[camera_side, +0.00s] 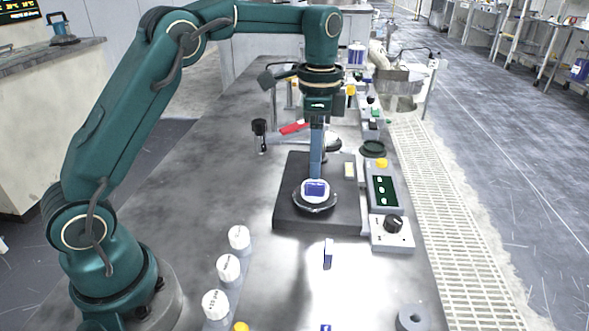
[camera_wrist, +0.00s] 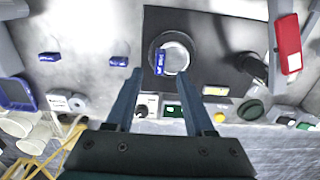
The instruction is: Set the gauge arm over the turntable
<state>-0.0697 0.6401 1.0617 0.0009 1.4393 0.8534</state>
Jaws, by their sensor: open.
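In the wrist view the turntable (camera_wrist: 151,51) lies just beyond my fingertips. My gripper (camera_side: 316,175) points straight down over it; the fingers overlap in the side view. The gauge arm's red part (camera_side: 294,128) is behind the turntable, by a black-topped post (camera_side: 259,128). The red part (camera_wrist: 289,43) is right of the black base in the wrist view, away from the disc.
A control box with a black knob (camera_side: 392,237) and a green panel (camera_side: 382,190) line the right side. White-capped containers (camera_side: 228,267) stand at front left. A small blue block (camera_side: 328,253) lies before the base. A grey ring (camera_side: 412,318) is near the front right.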

